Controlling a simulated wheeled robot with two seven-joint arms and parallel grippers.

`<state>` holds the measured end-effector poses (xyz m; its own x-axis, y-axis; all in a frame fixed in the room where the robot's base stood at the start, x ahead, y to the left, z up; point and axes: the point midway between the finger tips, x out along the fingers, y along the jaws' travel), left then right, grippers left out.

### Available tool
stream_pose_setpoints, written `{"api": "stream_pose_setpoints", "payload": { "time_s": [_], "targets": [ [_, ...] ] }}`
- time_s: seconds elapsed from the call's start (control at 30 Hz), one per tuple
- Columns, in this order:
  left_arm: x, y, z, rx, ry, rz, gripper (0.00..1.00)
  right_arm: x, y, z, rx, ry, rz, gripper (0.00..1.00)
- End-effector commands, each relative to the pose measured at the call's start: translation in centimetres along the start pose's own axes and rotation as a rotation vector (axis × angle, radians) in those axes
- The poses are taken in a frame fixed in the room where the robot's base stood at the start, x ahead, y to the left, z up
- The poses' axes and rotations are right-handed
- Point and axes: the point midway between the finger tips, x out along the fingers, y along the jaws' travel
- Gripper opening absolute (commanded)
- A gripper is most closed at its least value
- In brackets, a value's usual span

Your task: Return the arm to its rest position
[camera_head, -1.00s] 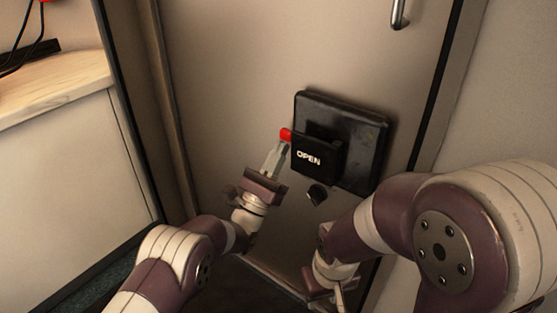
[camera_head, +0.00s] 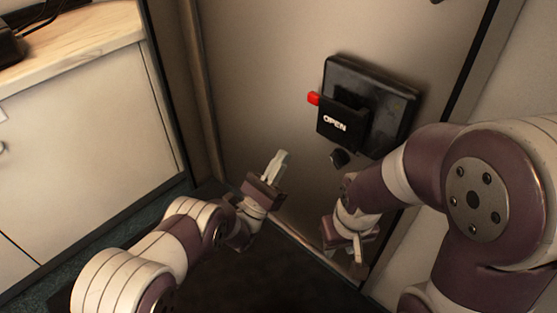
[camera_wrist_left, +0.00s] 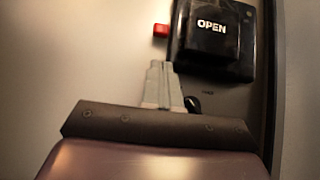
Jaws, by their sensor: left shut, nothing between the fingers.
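My left gripper (camera_head: 279,164) is shut and empty, pointing up in front of the door, below and left of the black latch box. It also shows in the left wrist view (camera_wrist_left: 158,72), its fingers together and clear of the box. My right gripper (camera_head: 357,250) hangs low at the right, pointing down. Its fingers are small, and I cannot tell whether they are open or shut. The black latch box (camera_head: 385,100), marked OPEN, is mounted on the door with a red tab (camera_head: 313,98) at its left side. The box and tab also show in the left wrist view (camera_wrist_left: 222,45).
The beige door (camera_head: 255,60) fills the middle. A small black knob (camera_head: 339,158) sits below the latch box. A white cabinet (camera_head: 75,130) with a wooden top (camera_head: 75,40) stands at the left. Dark floor lies below.

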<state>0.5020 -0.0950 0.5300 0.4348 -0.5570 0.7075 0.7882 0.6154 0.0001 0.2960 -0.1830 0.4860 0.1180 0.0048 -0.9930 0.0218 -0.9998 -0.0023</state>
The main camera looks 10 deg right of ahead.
Motion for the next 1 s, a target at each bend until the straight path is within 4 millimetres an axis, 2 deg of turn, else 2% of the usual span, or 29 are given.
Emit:
{"api": "stream_pose_setpoints", "payload": {
  "time_s": [0.17,0.67,0.77,0.83,0.9,0.97,1.0],
  "targets": [
    [-0.8,0.0,0.0,0.001,-0.001,0.0,0.0,0.1,0.0,0.0,0.0,0.0,0.0,0.38],
    [-0.8,0.0,0.0,-0.03,0.0,0.0,0.0,0.1,0.0,0.0,0.0,0.0,0.0,0.38],
    [-0.9,0.4,-1.8,-0.238,0.086,0.03,0.0,0.1,0.0,0.0,0.0,0.0,0.0,0.38],
    [-2.9,1.2,-6.0,-0.525,0.281,0.162,0.0,0.1,0.0,0.0,0.0,0.0,0.0,0.38],
    [-6.3,2.3,-10.6,-0.873,0.498,0.437,0.0,0.1,0.0,0.0,0.0,0.0,0.0,0.38],
    [-8.9,3.8,-12.3,-1.146,0.606,0.766,0.0,-0.5,0.0,-0.1,0.0,0.0,0.0,0.38],
    [-10.8,4.8,-12.2,-1.302,0.624,1.025,0.0,-1.1,0.0,-0.1,0.0,0.0,0.0,0.38]
  ]
}}
